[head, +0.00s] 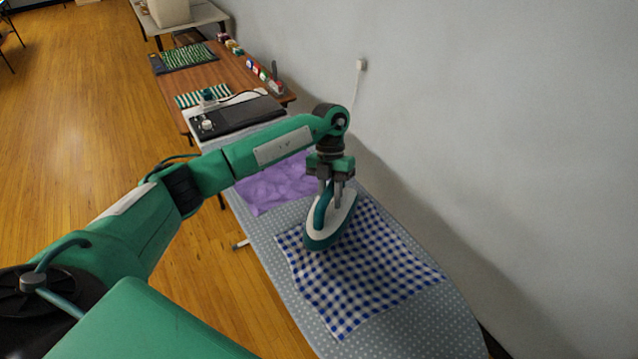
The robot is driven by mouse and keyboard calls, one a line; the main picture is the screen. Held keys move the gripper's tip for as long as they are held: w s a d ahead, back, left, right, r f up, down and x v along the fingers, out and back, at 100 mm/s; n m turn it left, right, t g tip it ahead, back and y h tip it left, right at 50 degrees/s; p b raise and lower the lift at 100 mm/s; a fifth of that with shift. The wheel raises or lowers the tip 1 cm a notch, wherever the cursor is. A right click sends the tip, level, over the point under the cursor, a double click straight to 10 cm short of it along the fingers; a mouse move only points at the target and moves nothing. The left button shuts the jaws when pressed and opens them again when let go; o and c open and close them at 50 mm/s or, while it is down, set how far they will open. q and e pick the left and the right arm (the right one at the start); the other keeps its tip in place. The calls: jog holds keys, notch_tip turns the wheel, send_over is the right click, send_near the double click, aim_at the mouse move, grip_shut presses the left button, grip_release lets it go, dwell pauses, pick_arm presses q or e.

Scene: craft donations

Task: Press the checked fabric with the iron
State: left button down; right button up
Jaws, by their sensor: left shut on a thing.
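The blue-and-white checked fabric (365,275) lies spread on a grey dotted ironing board (455,325). The teal and white iron (331,222) is over the upper left part of the fabric, with its nose toward the lower left. It looks to be on or just above the cloth; I cannot tell whether it touches. My left gripper (330,195) points down from above and is shut on the iron's handle. My right gripper is not in view.
A purple cloth (275,183) lies on the board behind the iron. Beyond it, a wooden table (200,83) holds a black device (237,115), striped cloths and several small items. A wall (500,120) runs close along the board's right side. Open wooden floor lies left.

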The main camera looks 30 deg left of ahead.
pick_arm(q)
jog(key=n, duration=0.2)
jog(key=w+a+n+t+h, duration=0.1)
jog(key=n, duration=0.1)
jog(key=a+n, duration=0.1)
jog(key=shift+w+f+n+t+h+p, duration=0.1)
jog(key=shift+w+n+t+h+p, duration=0.05)
jog(key=shift+n+t+h+p, duration=0.2)
jog(key=a+n+t, duration=0.1)
jog(key=n, duration=0.1)
jog(key=w+a+n+t+h, duration=0.1)
jog(key=n, duration=0.2)
jog(key=shift+a, duration=0.1)
jog(key=shift+w+a+f, duration=0.1)
jog(key=shift+f, duration=0.1)
jog(key=shift+f+b, duration=0.6)
jog(key=shift+f, duration=0.15)
jog(key=shift+f, duration=0.1)
